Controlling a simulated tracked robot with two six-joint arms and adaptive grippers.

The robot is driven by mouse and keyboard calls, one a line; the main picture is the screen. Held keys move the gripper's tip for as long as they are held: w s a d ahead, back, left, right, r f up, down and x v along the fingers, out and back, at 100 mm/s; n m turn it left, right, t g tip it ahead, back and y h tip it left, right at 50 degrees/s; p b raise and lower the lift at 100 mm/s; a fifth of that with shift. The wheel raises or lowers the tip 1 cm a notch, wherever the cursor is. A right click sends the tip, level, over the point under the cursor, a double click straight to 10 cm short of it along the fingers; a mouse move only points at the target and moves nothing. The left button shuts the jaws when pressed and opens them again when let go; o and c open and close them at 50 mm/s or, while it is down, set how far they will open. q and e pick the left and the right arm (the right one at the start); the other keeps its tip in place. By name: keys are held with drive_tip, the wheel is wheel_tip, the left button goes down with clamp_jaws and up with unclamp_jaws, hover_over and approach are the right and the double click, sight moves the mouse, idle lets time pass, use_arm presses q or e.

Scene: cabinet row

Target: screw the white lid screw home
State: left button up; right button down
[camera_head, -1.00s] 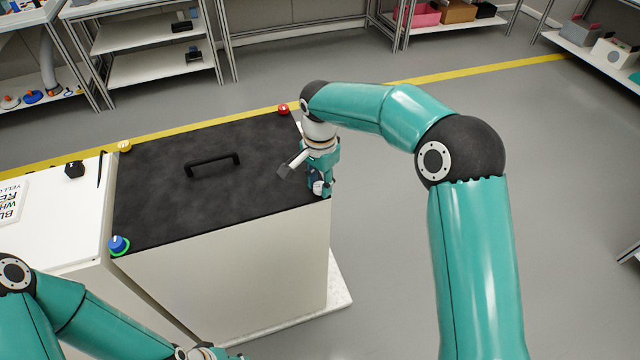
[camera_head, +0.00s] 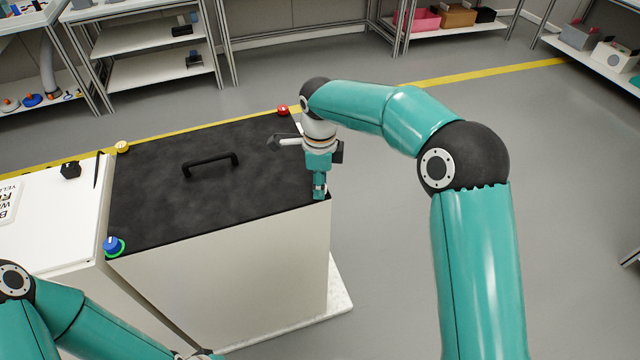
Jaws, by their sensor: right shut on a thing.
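The black lid (camera_head: 160,200) with its handle (camera_head: 211,166) covers the top of a white cabinet (camera_head: 230,285). A red screw (camera_head: 282,110) stands at its far right corner, a yellow one (camera_head: 122,147) at the far left and a blue one (camera_head: 114,246) with a green ring at the near left. My right gripper (camera_head: 319,194) points down at the near right corner and is shut. The white lid screw is hidden there, inside the gripper.
A lower white cabinet top (camera_head: 55,225) adjoins on the left, with a small black knob (camera_head: 70,170) and a printed sign (camera_head: 8,203) on it. Shelves (camera_head: 150,35) line the back wall. The grey floor on the right is free.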

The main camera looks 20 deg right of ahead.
drive_tip(key=shift+m, duration=2)
drive_tip(key=shift+r, duration=0.1)
drive_tip(key=c, duration=0.8)
unclamp_jaws()
wheel_tip(320, 180, up, 12)
drive_tip(key=shift+f, duration=0.1)
